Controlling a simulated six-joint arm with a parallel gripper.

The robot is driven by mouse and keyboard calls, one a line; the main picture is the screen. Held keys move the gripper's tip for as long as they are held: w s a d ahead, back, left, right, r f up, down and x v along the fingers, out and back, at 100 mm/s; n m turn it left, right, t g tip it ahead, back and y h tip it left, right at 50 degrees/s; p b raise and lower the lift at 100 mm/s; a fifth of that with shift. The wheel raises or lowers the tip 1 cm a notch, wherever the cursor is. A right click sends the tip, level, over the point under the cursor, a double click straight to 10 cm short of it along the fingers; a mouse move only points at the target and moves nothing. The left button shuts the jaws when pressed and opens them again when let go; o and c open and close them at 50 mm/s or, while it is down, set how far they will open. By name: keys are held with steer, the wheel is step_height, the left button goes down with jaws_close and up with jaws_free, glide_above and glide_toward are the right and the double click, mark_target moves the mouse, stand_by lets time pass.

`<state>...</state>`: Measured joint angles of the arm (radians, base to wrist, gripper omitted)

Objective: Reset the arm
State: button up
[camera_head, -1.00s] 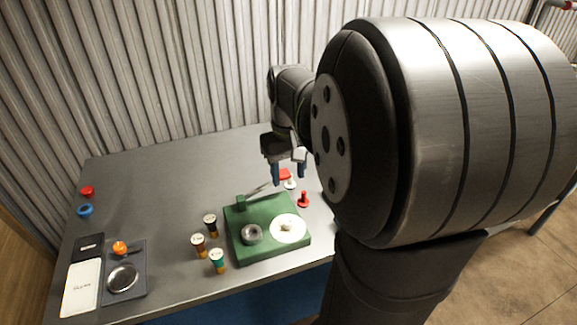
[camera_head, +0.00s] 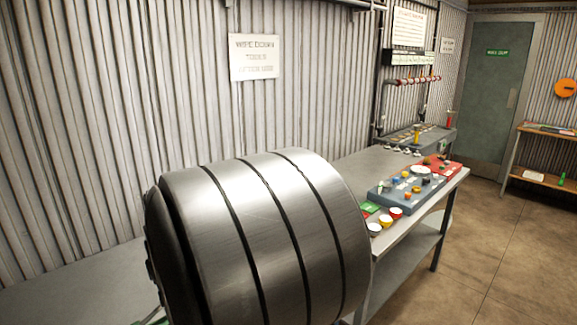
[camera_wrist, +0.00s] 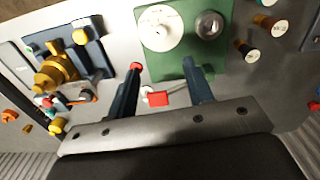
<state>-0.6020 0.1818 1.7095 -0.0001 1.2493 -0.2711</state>
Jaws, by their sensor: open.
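My gripper (camera_wrist: 161,88) shows in the wrist view with its two dark blue fingers apart and nothing held between them. It hangs over the grey table (camera_wrist: 112,24). Past the fingertips lies a green base (camera_wrist: 182,62) with a white disc (camera_wrist: 160,28) and a grey round socket (camera_wrist: 209,25). A red block (camera_wrist: 158,98) and a red-topped peg (camera_wrist: 135,67) show between the fingers, below them. In the head view my gripper is out of view, and a large metal arm link of mine fills the lower middle.
A dark blue fixture with brass parts (camera_wrist: 56,72) stands left in the wrist view. Small jars (camera_wrist: 247,51) stand right. In the head view a bench holds a blue-grey panel (camera_head: 408,190), a red panel (camera_head: 440,168) and several cups (camera_head: 384,221). The corrugated wall stands close behind.

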step_height(320, 180, down, 14)
steer(key=shift+f, duration=0.25)
steer(key=shift+r, duration=0.15)
stand_by(0.3)
